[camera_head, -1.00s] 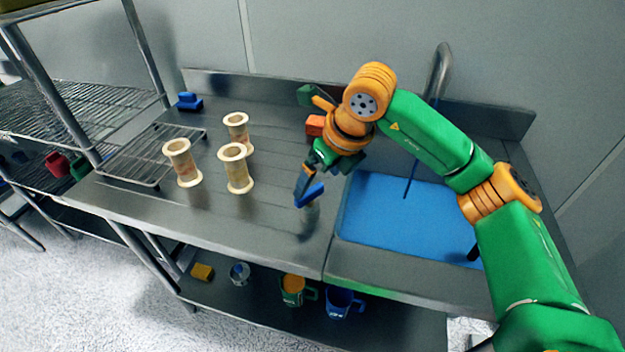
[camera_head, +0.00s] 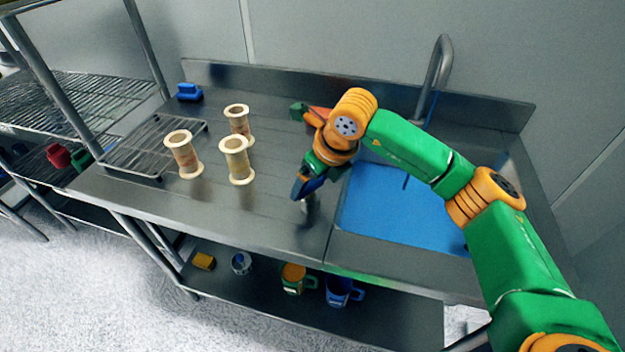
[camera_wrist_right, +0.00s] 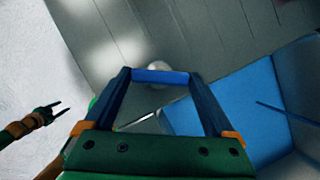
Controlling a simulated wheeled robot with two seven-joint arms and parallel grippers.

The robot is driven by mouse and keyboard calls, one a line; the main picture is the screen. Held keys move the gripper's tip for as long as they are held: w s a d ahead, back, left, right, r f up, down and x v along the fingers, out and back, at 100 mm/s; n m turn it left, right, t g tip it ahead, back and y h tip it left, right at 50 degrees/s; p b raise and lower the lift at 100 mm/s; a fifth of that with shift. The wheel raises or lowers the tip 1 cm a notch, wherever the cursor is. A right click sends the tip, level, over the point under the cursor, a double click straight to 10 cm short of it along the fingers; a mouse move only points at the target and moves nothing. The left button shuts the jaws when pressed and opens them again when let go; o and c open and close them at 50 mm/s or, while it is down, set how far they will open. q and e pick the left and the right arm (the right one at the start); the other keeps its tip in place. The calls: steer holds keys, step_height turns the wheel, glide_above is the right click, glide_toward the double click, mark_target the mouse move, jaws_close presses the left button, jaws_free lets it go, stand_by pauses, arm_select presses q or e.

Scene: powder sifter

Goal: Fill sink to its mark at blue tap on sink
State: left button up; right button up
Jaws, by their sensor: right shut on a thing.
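The blue-lined sink (camera_head: 390,215) is set in the steel counter at the right. A steel spout (camera_head: 438,72) arches over it from behind. A thin dark blue stream comes down from the spout, partly hidden by my right arm; it also shows in the wrist view (camera_wrist_right: 285,111). The blue tap handle (camera_wrist_right: 160,76) sits on a short metal stem (camera_head: 311,203) left of the sink. My right gripper (camera_wrist_right: 160,90) is shut on this handle. The water level and the mark are not clear. My left gripper (camera_wrist_right: 56,108) shows open and empty in the wrist view, far from the tap.
Three cream spools (camera_head: 237,160) stand on the counter left of the tap, near a wire rack (camera_head: 150,150). A blue object (camera_head: 189,92) lies at the back left. A red block (camera_head: 320,112) is behind my right wrist. Mugs (camera_head: 340,291) stand on the lower shelf.

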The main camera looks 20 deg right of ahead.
steer(key=shift+n+y+b, duration=0.4)
steer(key=shift+n, duration=0.4)
steer(key=shift+w+n, duration=0.1)
steer(key=shift+n, duration=0.5)
steer(key=shift+d+r+n+g+y, duration=0.1)
steer(key=shift+n+g+y, duration=0.5)
steer(key=shift+n, duration=1)
